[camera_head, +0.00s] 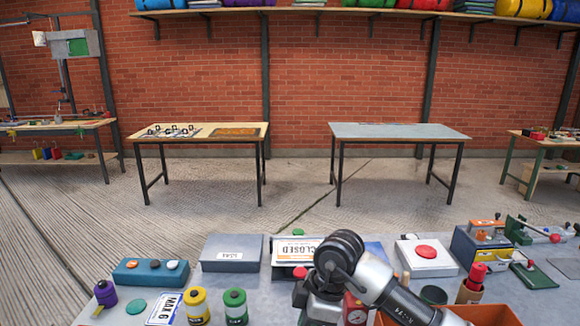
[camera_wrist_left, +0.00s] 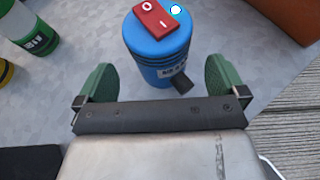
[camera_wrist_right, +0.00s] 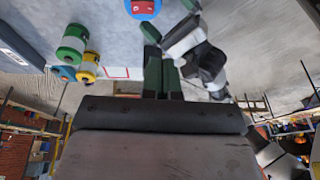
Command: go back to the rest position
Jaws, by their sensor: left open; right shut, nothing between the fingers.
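My left gripper (camera_wrist_left: 160,85) is open in the left wrist view. Its green fingers stand apart, either side of the near part of a blue canister (camera_wrist_left: 160,50) with a red switch on top (camera_wrist_left: 155,18). I cannot tell whether they touch it. The canister also shows at the top of the right wrist view (camera_wrist_right: 143,12), beside the left gripper's fingers (camera_wrist_right: 168,18). My right gripper (camera_wrist_right: 161,62) is shut and empty, with its fingers together. In the head view one of my arms crosses the front table's middle; neither set of fingertips shows clearly there.
The grey front table (camera_head: 215,281) holds a yellow canister (camera_head: 197,306), a green canister (camera_head: 235,306), a purple-topped bottle (camera_head: 105,293), a red-button box (camera_head: 425,257) and an orange tray (camera_head: 490,315). Beyond lies open floor (camera_head: 300,190), with two tables (camera_head: 195,132) (camera_head: 400,131) near the brick wall.

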